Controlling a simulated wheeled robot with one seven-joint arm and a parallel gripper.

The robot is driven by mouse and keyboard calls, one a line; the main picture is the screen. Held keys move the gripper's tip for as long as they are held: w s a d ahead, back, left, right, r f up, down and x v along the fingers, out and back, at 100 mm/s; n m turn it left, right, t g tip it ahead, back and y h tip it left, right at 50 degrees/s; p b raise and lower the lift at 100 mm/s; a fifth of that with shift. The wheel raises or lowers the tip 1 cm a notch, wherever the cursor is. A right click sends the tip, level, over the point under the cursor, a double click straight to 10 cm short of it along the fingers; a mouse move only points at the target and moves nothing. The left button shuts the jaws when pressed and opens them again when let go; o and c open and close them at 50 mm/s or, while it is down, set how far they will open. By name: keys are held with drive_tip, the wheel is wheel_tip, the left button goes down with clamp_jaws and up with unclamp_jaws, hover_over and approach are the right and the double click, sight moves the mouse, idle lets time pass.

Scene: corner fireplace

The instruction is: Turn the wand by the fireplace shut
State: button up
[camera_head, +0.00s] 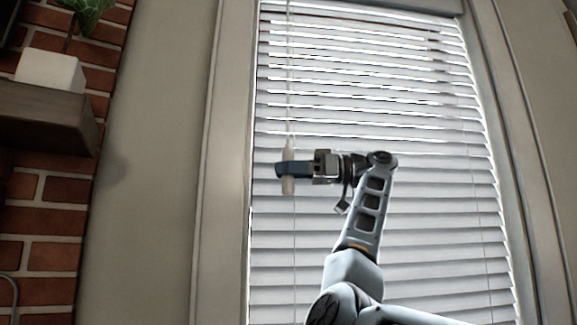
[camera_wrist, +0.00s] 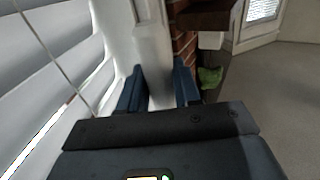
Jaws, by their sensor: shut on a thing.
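The wand (camera_head: 288,185) is a pale, slim handle hanging on a thin cord in front of the blinds, near the left side of the window. My gripper (camera_head: 286,170) is shut on the wand at about its middle, reaching in from the right. The wand also shows in the wrist view (camera_wrist: 160,95) as a pale upright piece between the two blue fingers. The blinds (camera_head: 375,130) hang behind my gripper, with bright gaps between the upper slats. The lower slats look closer together.
The window frame (camera_head: 228,150) stands just left of the wand. Farther left are a red brick wall (camera_head: 40,220) and a dark wooden mantel (camera_head: 40,115) bearing a white pot (camera_head: 50,70) with a green plant. Open floor (camera_wrist: 285,80) shows at right in the wrist view.

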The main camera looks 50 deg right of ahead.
drive_tip(key=shift+n+g+y, duration=0.5)
drive_tip(key=shift+g+y, duration=0.1)
drive_tip(key=shift+p, duration=0.3)
drive_tip(key=o, duration=0.9)
drive_tip(key=shift+b+v, duration=0.65)
drive_tip(key=shift+v, duration=3.2)
drive_tip(key=shift+d, duration=0.1)
